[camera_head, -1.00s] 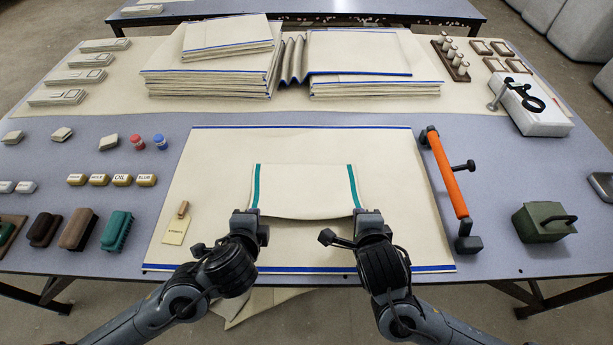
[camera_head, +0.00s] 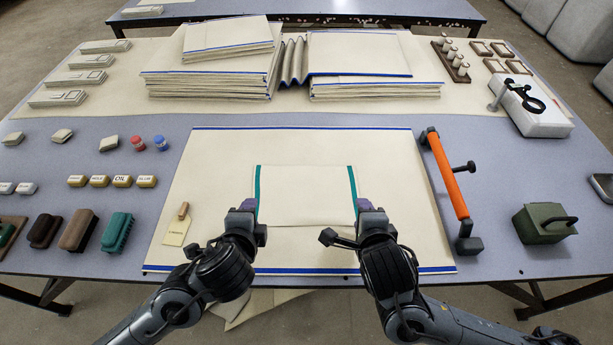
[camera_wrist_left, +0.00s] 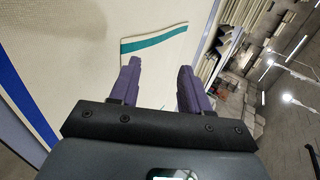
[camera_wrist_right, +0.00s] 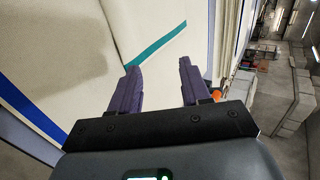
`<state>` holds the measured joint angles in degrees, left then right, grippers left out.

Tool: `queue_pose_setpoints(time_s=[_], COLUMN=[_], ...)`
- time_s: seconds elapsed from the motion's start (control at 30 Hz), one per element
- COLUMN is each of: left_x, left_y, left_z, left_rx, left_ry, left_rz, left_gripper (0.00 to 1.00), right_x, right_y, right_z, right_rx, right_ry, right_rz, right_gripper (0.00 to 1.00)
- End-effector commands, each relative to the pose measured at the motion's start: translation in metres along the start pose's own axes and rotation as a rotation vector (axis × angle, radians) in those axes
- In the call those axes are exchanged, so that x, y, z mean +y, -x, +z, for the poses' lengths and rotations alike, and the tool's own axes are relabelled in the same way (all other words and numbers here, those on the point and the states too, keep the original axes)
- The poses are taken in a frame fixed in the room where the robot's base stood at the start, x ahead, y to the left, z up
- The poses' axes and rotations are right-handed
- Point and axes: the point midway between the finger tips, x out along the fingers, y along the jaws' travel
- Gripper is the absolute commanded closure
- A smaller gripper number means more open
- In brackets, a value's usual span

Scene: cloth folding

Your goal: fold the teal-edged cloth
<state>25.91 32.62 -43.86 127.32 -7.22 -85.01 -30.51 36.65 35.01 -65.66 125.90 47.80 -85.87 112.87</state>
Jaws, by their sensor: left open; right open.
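The teal-edged cloth (camera_head: 305,195) lies on the blue-edged cream sheet in the middle of the table, with a teal stripe at its left and right sides. My left gripper (camera_head: 246,207) is open at the cloth's near left corner. In the left wrist view its two fingers (camera_wrist_left: 158,75) are apart with nothing between them, and the teal stripe (camera_wrist_left: 153,38) lies just beyond. My right gripper (camera_head: 366,207) is open at the near right corner. In the right wrist view its fingers (camera_wrist_right: 160,78) are apart and empty, near the end of the teal stripe (camera_wrist_right: 155,45).
The blue-edged sheet (camera_head: 210,165) has bare room around the cloth. An orange-handled bar (camera_head: 447,175) stands at its right edge, a tag (camera_head: 177,230) at its left. Brushes (camera_head: 78,230) lie at the left. Folded cloth stacks (camera_head: 215,80) stand at the back.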

Motion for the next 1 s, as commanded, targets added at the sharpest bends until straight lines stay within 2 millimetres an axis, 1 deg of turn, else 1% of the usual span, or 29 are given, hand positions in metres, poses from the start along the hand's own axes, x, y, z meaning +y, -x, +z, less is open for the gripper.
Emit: queue_pose_setpoints(time_s=[0.03, 0.3, 0.4, 0.5, 0.63, 1.0], left_x=[-0.003, -0.015, -0.018, -0.021, -0.021, -0.022], left_y=[0.008, 0.05, 0.062, 0.07, 0.075, 0.075], left_z=[-0.001, -0.001, -0.001, 0.0, 0.0, 0.0], left_rx=[0.005, 0.004, 0.003, 0.002, 0.0, 0.0], left_ry=[0.003, 0.003, 0.001, 0.0, 0.0, -0.001], left_rz=[0.0, -0.002, -0.002, -0.001, 0.0, 0.0], left_gripper=[0.53, 0.53, 0.53, 0.53, 0.53, 0.53], right_x=[-0.006, -0.015, -0.018, -0.021, -0.021, -0.021], right_y=[0.008, 0.049, 0.062, 0.07, 0.075, 0.075], right_z=[0.0, 0.0, 0.0, 0.0, 0.0, 0.0], right_rx=[-0.001, 0.0, -0.002, 0.0, 0.001, 0.001], right_ry=[0.004, 0.002, 0.001, 0.0, 0.001, 0.0], right_rz=[-0.007, -0.003, -0.001, -0.001, 0.001, 0.001], right_gripper=[0.53, 0.53, 0.53, 0.53, 0.53, 0.53])
